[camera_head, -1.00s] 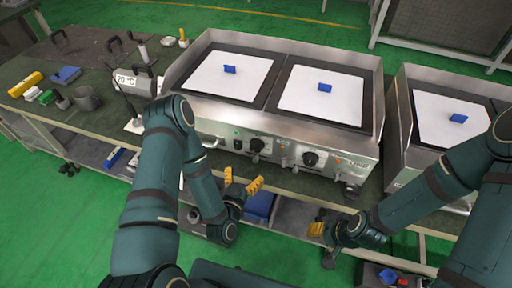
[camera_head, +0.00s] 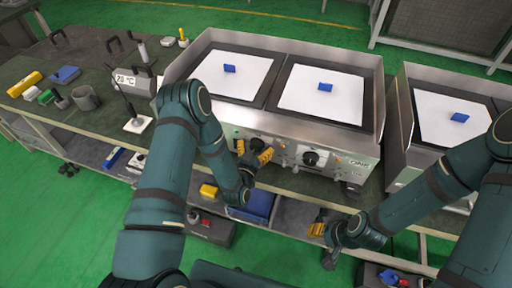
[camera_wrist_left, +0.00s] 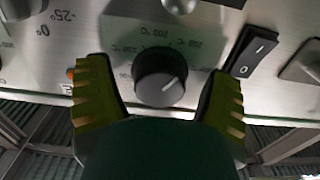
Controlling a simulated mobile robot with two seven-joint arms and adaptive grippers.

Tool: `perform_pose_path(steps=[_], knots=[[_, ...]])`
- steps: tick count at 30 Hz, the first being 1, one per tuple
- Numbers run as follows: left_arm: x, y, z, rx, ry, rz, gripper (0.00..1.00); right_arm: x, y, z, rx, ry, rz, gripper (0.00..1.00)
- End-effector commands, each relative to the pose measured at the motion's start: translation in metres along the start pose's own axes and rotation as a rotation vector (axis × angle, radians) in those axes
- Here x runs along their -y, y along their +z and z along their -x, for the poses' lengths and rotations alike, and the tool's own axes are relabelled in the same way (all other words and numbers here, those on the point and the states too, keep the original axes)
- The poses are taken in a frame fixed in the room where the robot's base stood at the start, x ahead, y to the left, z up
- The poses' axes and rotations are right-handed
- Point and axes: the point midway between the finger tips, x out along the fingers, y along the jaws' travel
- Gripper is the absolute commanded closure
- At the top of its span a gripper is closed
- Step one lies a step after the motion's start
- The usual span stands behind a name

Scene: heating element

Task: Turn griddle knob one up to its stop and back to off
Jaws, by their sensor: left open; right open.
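The left griddle knob (camera_head: 256,145) is a black round knob on the front panel of the double griddle (camera_head: 232,111). It also shows in the left wrist view (camera_wrist_left: 160,78), with a white mark on its face and a temperature scale around it. My left gripper (camera_head: 254,152) is open at this knob, its yellow fingertips on either side. In the left wrist view the fingers (camera_wrist_left: 158,98) flank the knob with gaps on both sides. A second black knob (camera_head: 311,158) sits further right. My right gripper (camera_head: 317,230) is open and empty, low in front of the bench.
A black rocker switch (camera_wrist_left: 250,50) sits close to the right finger in the left wrist view. White sheets with blue blocks (camera_head: 325,87) lie on the griddle plates. Another griddle (camera_head: 401,130) stands at right. A temperature display (camera_head: 133,80) stands at left.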

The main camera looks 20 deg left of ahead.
Motion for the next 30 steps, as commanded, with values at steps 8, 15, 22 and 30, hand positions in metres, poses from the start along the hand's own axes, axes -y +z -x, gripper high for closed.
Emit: perform_pose_path(steps=[8, 15, 22, 30], knots=[[0.0, -0.0001, 0.0002, 0.0, 0.0, 0.0, 0.68, 0.0001, 0.0, 0.0001, 0.0, 0.0, 0.0, 0.53], [-0.0001, 0.0, 0.0002, 0.0, 0.0, -0.002, 0.9, 0.0, 0.0001, 0.0001, 0.0, 0.0, 0.0, 0.53], [0.0004, 0.0003, 0.0003, 0.001, 0.0, -0.04, 0.9, 0.0, 0.0001, 0.0001, 0.0, 0.0, 0.0, 0.53], [0.0003, 0.0002, 0.0003, 0.0, 0.0, -0.039, 0.19, 0.0, 0.0001, 0.0001, 0.0, 0.0, 0.0, 0.53]])
